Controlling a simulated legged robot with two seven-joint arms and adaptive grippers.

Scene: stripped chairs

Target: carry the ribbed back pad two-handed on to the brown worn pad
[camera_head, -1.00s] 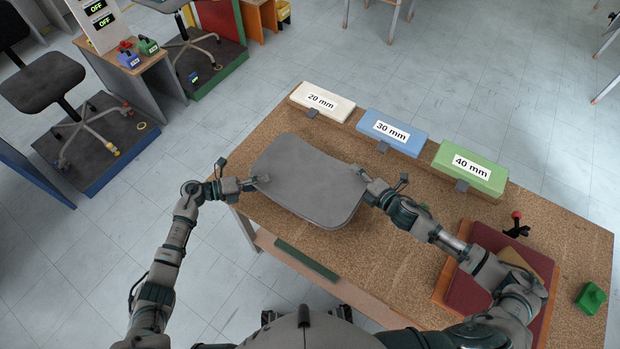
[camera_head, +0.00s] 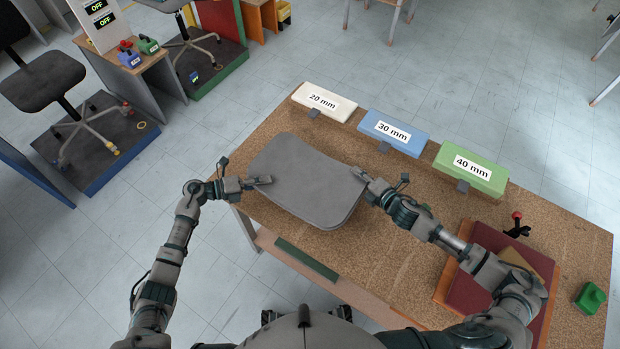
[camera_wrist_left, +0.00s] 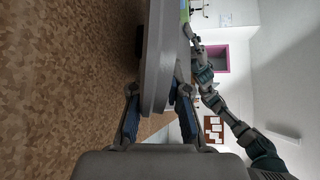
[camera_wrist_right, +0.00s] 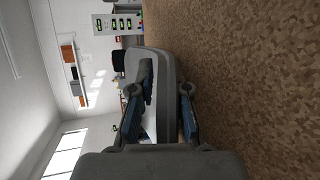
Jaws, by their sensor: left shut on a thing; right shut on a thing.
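The grey back pad (camera_head: 305,180) is a flat, curved-edged plate over the left part of the cork-topped table; no ribs show on its upper face. My left gripper (camera_head: 262,180) is shut on its left edge, and my right gripper (camera_head: 362,178) on its right edge. In the left wrist view the pad (camera_wrist_left: 159,60) stands edge-on between the fingers, apart from the cork. In the right wrist view the pad (camera_wrist_right: 164,75) also lies between the fingers.
White (camera_head: 323,102), blue (camera_head: 392,132) and green (camera_head: 470,168) blocks marked 20, 30 and 40 mm line the table's back edge. A dark red slab (camera_head: 468,292) with a tan piece (camera_head: 528,262) lies at right, partly under my right arm. Cork (camera_head: 400,270) between is clear.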

